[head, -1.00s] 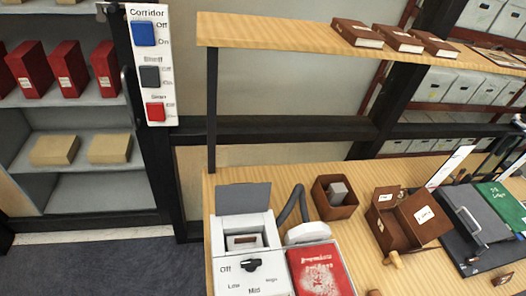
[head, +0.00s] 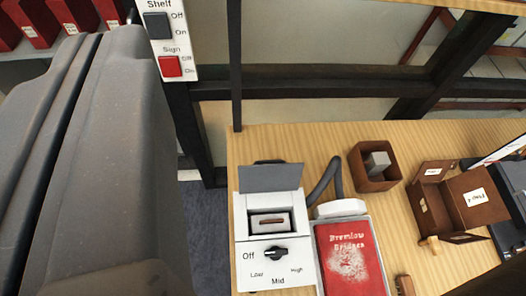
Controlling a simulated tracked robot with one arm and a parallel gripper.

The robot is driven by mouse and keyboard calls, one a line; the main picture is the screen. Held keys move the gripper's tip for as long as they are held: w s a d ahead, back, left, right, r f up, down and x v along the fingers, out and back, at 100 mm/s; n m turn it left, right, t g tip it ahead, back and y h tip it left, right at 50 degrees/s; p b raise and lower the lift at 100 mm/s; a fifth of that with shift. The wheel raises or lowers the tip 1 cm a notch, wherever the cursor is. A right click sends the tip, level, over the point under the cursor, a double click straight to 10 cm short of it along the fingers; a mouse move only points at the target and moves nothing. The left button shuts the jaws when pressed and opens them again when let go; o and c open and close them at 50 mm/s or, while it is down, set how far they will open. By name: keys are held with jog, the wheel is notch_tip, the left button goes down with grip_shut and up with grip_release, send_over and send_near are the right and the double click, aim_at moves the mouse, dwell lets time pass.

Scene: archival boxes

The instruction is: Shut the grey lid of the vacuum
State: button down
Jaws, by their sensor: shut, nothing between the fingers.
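A pale piece with a brown strip (head: 272,222) shows in the opening. A dark knob (head: 275,254) on the front sits among the marks Off, Low, Mid and High; it points towards Off. A grey hose (head: 324,180) curves up behind a white part (head: 341,208) beside the box. A large dark grey part of my arm fills the left. I see no gripper fingers.
A red book (head: 350,262) lies close right of the vacuum. A brown open box (head: 374,184) with a grey block stands behind, and brown boxes (head: 455,205) are farther right. A dark post (head: 235,70) rises behind the desk. A switch panel (head: 171,40) is at upper left.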

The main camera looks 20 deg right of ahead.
jog(key=w+d+f+g, duration=0.1)
jog(key=w+f+g, duration=0.1)
jog(key=w+f, duration=0.25)
jog(key=m+g+p, duration=0.2)
jog(key=g, duration=0.5)
send_over(269, 173)
jog(key=w+a, duration=0.3)
jog(key=w, duration=0.1)
notch_tip(269, 173, down, 21)
jog(key=w+d+f+g+p, duration=0.1)
jog(key=w+d+f+g, duration=0.1)
jog(key=f, duration=1)
jog(key=w+d+f+g+p, duration=0.1)
jog(key=w+d+f+g, duration=0.15)
jog(key=f, duration=0.85)
jog(key=shift+m+t+h, duration=0.3)
jog(key=shift+t, duration=0.05)
jog(key=shift+s+a+r, duration=0.15)
jog(key=shift+s+r, duration=0.15)
jog(key=shift+s, duration=0.3)
jog(key=shift+s+a+r, duration=0.1)
jog(key=shift+s+r, duration=0.2)
jog(key=shift+s, duration=0.35)
jog(key=shift+s+a+r, duration=0.15)
jog(key=shift+s+r, duration=0.15)
jog(key=shift+s, duration=0.3)
